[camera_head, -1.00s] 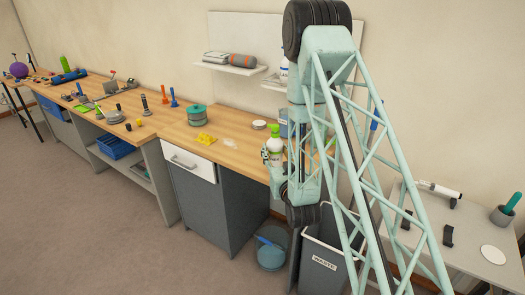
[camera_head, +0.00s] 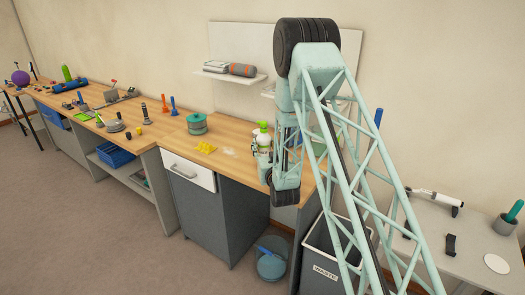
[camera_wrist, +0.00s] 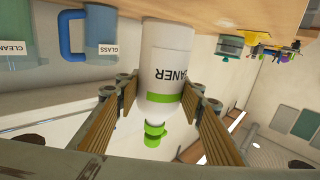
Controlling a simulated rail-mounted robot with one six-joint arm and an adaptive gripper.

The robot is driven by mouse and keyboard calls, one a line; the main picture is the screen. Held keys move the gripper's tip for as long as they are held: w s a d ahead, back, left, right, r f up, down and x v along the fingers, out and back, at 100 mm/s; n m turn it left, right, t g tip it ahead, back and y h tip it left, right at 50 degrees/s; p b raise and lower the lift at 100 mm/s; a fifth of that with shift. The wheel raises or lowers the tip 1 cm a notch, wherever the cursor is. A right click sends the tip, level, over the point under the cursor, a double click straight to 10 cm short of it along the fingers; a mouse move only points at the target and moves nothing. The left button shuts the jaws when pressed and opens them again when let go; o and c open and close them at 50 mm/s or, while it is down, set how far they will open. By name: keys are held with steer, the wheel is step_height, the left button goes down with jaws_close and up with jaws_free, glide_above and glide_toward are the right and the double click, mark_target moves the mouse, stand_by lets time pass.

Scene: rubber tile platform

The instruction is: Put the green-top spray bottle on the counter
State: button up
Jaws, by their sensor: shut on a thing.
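The green-top spray bottle (camera_head: 263,137) is white with a green band and green head. My gripper (camera_wrist: 160,98) is shut around it, with a finger on each side. In the wrist view the bottle (camera_wrist: 168,60) appears upside down, its green head toward the bottom of the picture and its label partly readable. In the head view it is at the right part of the wooden counter (camera_head: 235,135), beside my wrist, which hides part of it. I cannot tell whether its base touches the counter.
A teal pot (camera_head: 197,124) and a yellow item (camera_head: 205,147) stand to the left on the counter. A waste bin (camera_head: 325,270) and a blue bucket (camera_head: 271,266) are on the floor below. A wall shelf (camera_head: 240,78) hangs behind. The wrist view shows a blue-handled container (camera_wrist: 85,38).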

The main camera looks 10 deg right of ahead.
mark_target(262, 149)
steer(key=shift+w+a, duration=0.1)
steer(key=shift+w, duration=0.8)
steer(key=shift+f, duration=0.15)
steer(key=shift+f+b, duration=0.35)
steer(key=shift+f, duration=1.3)
steer(key=shift+f, duration=0.1)
steer(key=o, duration=1.2)
steer(key=shift+c, duration=0.2)
steer(key=shift+s+p, duration=0.35)
steer(key=shift+s, duration=5.7)
